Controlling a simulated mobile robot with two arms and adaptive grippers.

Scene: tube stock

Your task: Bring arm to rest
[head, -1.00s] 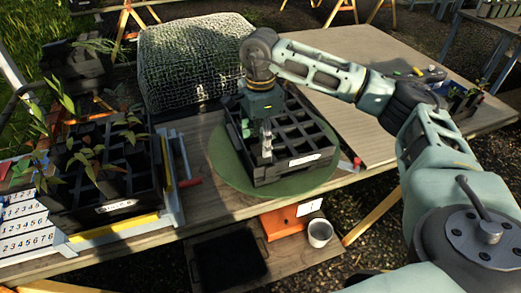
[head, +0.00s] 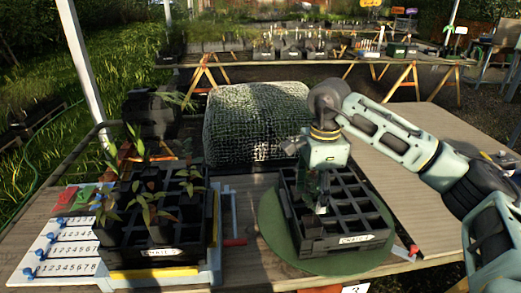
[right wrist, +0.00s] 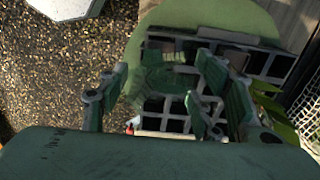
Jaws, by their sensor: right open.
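My right gripper (head: 320,203) is open above the black cell tray (head: 340,243) on the round green mat (head: 272,222). Its arm reaches in from the right. In the right wrist view, the open fingers of the right gripper (right wrist: 165,95) are spread over the tray (right wrist: 235,37), with nothing visibly held between them. The tray cells that show look empty. My left gripper is not in view.
A second black tray (head: 160,259) with several seedlings stands at left, beside a numbered white board (head: 65,250). A mesh-covered block (head: 255,125) stands behind. Leaves (right wrist: 275,110) show beside the fingers.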

